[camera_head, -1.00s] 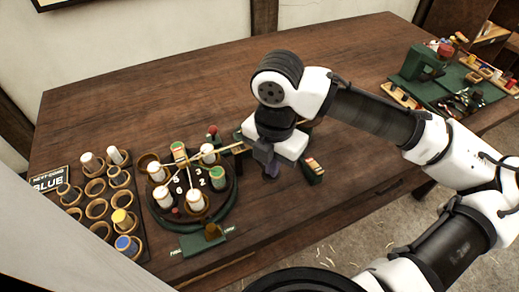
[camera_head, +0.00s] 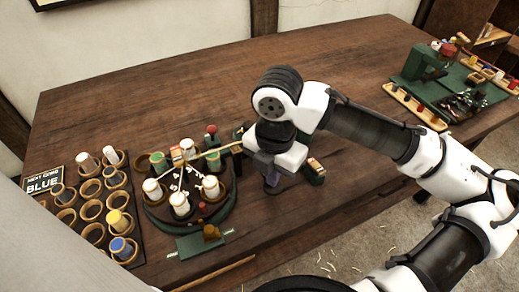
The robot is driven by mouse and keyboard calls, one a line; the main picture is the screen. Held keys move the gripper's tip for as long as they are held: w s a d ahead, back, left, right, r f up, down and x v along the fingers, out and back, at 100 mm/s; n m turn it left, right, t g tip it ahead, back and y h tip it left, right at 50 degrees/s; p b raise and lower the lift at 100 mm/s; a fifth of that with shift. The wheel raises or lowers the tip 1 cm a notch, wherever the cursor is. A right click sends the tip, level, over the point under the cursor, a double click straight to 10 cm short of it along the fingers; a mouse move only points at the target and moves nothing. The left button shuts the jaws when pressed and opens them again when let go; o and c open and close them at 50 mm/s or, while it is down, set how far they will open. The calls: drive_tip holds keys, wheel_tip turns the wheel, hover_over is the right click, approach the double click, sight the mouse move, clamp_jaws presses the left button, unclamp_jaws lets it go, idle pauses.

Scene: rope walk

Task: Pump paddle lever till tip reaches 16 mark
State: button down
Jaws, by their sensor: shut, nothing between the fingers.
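A green plate (camera_head: 193,247) with a small brass-coloured paddle (camera_head: 212,233) lies in front of the round carousel (camera_head: 160,213); I take it for the paddle lever. The carousel bears several white-topped bobbins (camera_head: 180,201) and one green-topped one (camera_head: 157,159). A pale strand (camera_head: 215,153) runs from the carousel's centre towards my wrist. I cannot make out a 16 mark. My gripper (camera_head: 272,186) is shut and empty, pointing down right of the carousel, away from the paddle. My wrist hides what lies behind it.
A rack of cups (camera_head: 90,205) with a "NEXT COND BLUE" sign (camera_head: 43,181) stands at the left. A green bench tool (camera_head: 428,62) is at the far right. The table's back is clear.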

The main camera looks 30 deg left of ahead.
drive_tip(key=shift+f, duration=0.3)
drive_tip(key=shift+f+b, duration=0.35)
idle(0.5)
wheel_tip(320, 180, up, 7)
drive_tip(key=p, duration=0.6)
drive_tip(key=shift+w+a+f, duration=0.1)
drive_tip(key=shift+f, duration=0.2)
drive_tip(key=shift+f, duration=0.1)
idle(0.6)
